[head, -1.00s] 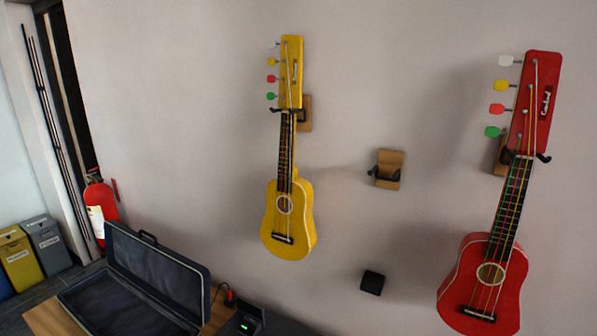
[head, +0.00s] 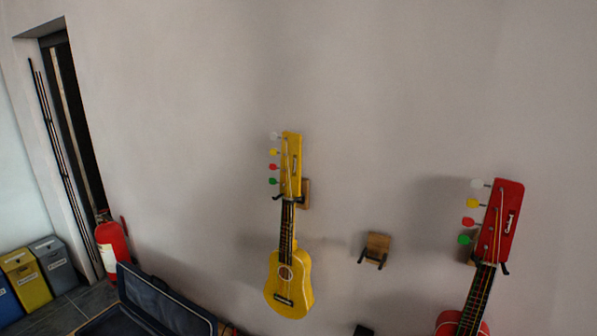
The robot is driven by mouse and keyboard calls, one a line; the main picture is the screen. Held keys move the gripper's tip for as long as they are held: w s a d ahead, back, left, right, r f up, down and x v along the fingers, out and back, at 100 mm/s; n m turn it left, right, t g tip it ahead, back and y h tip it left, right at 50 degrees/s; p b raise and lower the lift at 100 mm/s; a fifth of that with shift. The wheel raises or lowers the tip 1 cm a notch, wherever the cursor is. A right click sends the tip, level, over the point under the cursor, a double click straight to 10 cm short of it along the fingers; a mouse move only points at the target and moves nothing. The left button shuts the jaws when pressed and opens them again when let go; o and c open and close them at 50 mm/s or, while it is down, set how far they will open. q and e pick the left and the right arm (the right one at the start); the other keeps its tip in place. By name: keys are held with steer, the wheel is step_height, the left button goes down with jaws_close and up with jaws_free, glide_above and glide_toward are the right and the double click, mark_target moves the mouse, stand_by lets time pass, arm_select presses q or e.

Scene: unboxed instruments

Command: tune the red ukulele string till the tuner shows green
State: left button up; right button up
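A red ukulele (head: 505,225) hangs on a wall hook at the right of the head view; the lower part of its body is cut off by the frame. Its pegs stick out to the left of the headstock: white (head: 477,184), yellow (head: 473,203), red (head: 468,221) and green (head: 464,239). A yellow ukulele (head: 290,272) hangs whole on the wall near the middle, with pegs in the same colours, including a red peg (head: 273,168). No tuner display can be made out. Neither of my grippers is in view.
An empty wooden wall hook (head: 377,246) sits between the ukuleles, with a small black box (head: 363,330) below it. An open dark case (head: 160,305) lies at the bottom left. A fire extinguisher (head: 113,246) and bins (head: 27,279) stand at the left.

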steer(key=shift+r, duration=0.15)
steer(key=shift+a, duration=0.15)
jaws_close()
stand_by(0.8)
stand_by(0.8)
